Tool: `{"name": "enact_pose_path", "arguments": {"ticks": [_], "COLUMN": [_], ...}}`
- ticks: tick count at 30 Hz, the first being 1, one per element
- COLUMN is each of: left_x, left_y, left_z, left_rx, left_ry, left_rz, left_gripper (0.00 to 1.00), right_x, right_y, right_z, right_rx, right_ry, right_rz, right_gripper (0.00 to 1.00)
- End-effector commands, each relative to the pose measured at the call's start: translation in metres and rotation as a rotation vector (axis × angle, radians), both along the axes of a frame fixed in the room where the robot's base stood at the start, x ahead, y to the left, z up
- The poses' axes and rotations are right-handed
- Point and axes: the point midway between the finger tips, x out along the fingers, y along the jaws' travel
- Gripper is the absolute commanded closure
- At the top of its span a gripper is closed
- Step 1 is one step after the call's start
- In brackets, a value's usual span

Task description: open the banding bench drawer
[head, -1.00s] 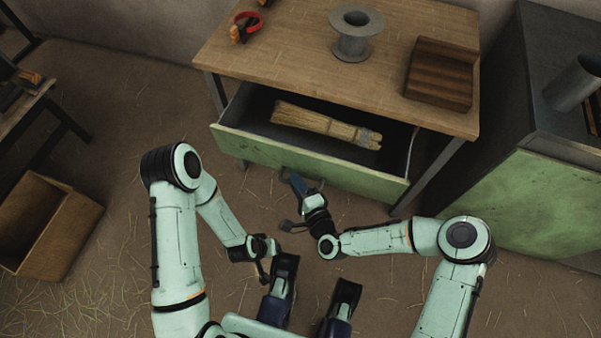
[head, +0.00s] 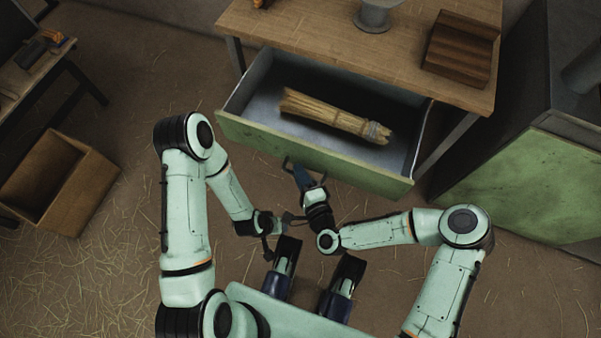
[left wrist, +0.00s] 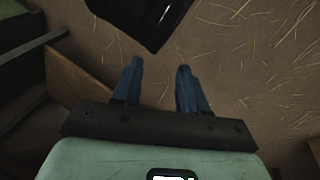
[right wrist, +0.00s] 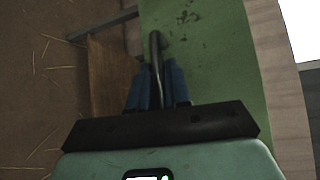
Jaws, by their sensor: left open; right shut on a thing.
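The banding bench drawer has a green front (head: 315,158) and stands pulled out from under the wooden bench top (head: 345,45). A bound straw bundle (head: 325,112) lies inside it. My right gripper (head: 291,170) is at the drawer front. In the right wrist view its blue fingers (right wrist: 157,88) are shut on the dark bar handle (right wrist: 156,50), close to the green panel (right wrist: 195,45). My left gripper (left wrist: 160,85) is open and empty over the floor, away from the drawer; its fingers are hard to make out in the head view.
A grey spool (head: 374,14) and a brown stepped block (head: 461,48) sit on the bench. A green-fronted cabinet (head: 520,185) stands at the right. A cardboard box (head: 85,185) and a side table (head: 35,75) are at the left. Straw litters the floor.

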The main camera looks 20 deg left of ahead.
Motion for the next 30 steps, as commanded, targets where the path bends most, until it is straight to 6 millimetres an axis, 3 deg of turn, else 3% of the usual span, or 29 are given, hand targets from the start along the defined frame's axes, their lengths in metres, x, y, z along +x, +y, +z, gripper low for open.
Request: {"name": "enact_pose_path", "arguments": {"ticks": [1,3,14,30], "left_x": [0.0,0.0,-0.001,-0.023], "left_y": [0.0,0.0,0.0,-0.012], "left_z": [0.0,0.0,0.001,0.017], "left_rx": [0.0,0.0,-0.001,-0.03], "left_ry": [0.0,0.0,0.003,0.06], "left_rz": [0.0,0.0,-0.001,-0.025], "left_gripper": [0.57,0.57,0.57,0.57], "right_x": [0.001,0.001,-0.003,-0.078], "right_y": [-0.001,0.0,-0.004,-0.076], "right_z": [0.0,0.0,0.0,0.016], "right_rx": [0.0,0.0,-0.001,-0.001], "right_ry": [-0.001,-0.001,0.001,0.002], "right_rz": [-0.002,-0.002,-0.001,-0.004], "right_gripper": [0.8,0.63,0.63,0.63]}}
